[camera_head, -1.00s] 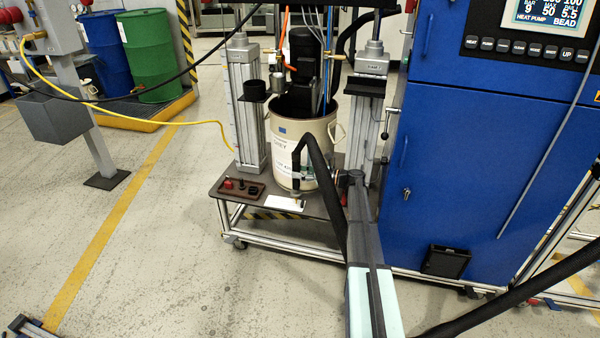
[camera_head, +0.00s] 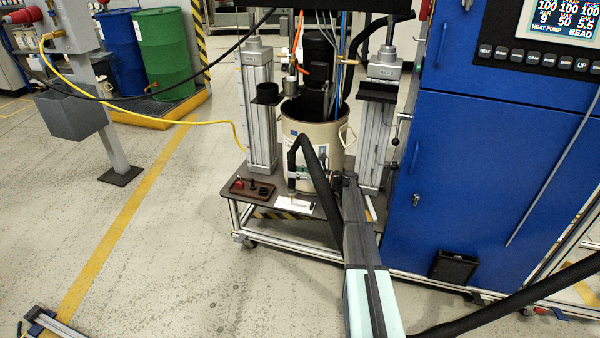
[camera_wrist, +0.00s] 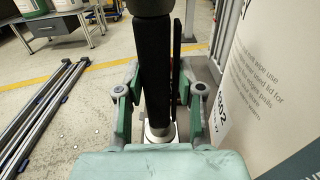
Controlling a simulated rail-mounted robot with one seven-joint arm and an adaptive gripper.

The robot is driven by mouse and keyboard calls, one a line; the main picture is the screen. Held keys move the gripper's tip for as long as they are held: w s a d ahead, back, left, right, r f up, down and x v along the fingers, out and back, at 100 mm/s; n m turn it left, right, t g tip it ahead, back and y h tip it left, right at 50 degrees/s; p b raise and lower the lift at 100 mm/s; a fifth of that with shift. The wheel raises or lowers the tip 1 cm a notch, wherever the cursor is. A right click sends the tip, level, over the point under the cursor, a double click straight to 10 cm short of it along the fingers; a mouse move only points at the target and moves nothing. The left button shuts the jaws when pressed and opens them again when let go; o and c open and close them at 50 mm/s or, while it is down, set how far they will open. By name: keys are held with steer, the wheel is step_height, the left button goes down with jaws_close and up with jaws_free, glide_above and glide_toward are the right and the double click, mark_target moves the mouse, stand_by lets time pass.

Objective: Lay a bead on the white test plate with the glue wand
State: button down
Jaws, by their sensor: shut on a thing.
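The white test plate (camera_head: 296,205) lies on the dark platform in front of the drum, seen in the head view. The glue wand (camera_head: 292,172) is black and roughly upright, its hose looping over and down to the right. Its tip is at or just above the plate's left part; I cannot tell whether it touches. In the wrist view my gripper (camera_wrist: 158,115) is shut on the glue wand (camera_wrist: 153,75), a finger on each side. A metal collar shows at the wand's lower end. The tip is hidden there. Any bead on the plate is too small to make out.
A beige drum (camera_head: 322,140) stands close behind the wand, between two grey columns. A dark tray (camera_head: 251,188) with small items lies left of the plate. The blue cabinet (camera_head: 480,170) stands at the right; its display (camera_head: 560,18) reads BEAD.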

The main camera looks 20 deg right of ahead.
steer(key=shift+p+x, duration=0.75)
steer(key=shift+x, duration=1.8)
steer(key=c, duration=1.4)
jaws_free()
steer(key=shift+a+r, duration=0.1)
steer(key=shift+a, duration=0.05)
steer(key=shift+c, duration=0.2)
steer(key=shift+o, duration=0.2)
steer(key=shift+w+a, duration=0.15)
step_height(320, 180, up, 7)
steer(key=p, duration=0.4)
steer(key=shift+p, duration=0.4)
